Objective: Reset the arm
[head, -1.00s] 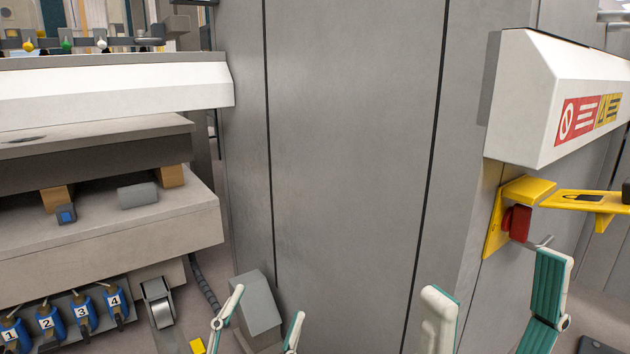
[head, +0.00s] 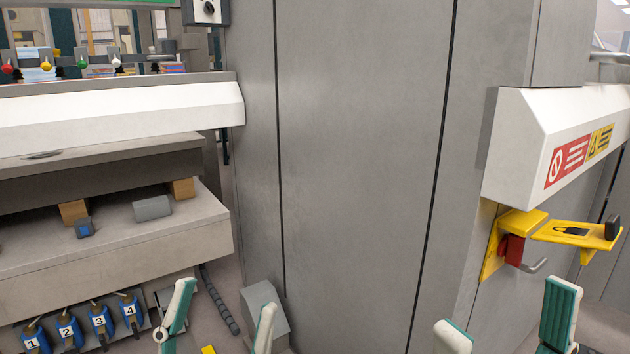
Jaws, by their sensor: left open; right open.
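My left gripper (head: 222,320) is open and empty at the bottom left, in front of the floor and the foot of the grey cabinet. My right gripper (head: 507,326) is open and empty at the bottom right, its fingers wide apart. A yellow bracket (head: 491,262) with a red block (head: 513,248) and a bent metal lever (head: 535,266) is fixed to the cabinet's right side. The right gripper's fingertips show below the lever, apart from it in the picture. A yellow shelf (head: 560,235) with a padlock picture sticks out to the right.
A tall grey cabinet (head: 360,160) fills the middle. A white housing (head: 530,135) with red and yellow signs juts out above the lever. At left is a machine bed (head: 120,235) with blue numbered units (head: 68,331) below. A grey box (head: 262,303) stands on the floor.

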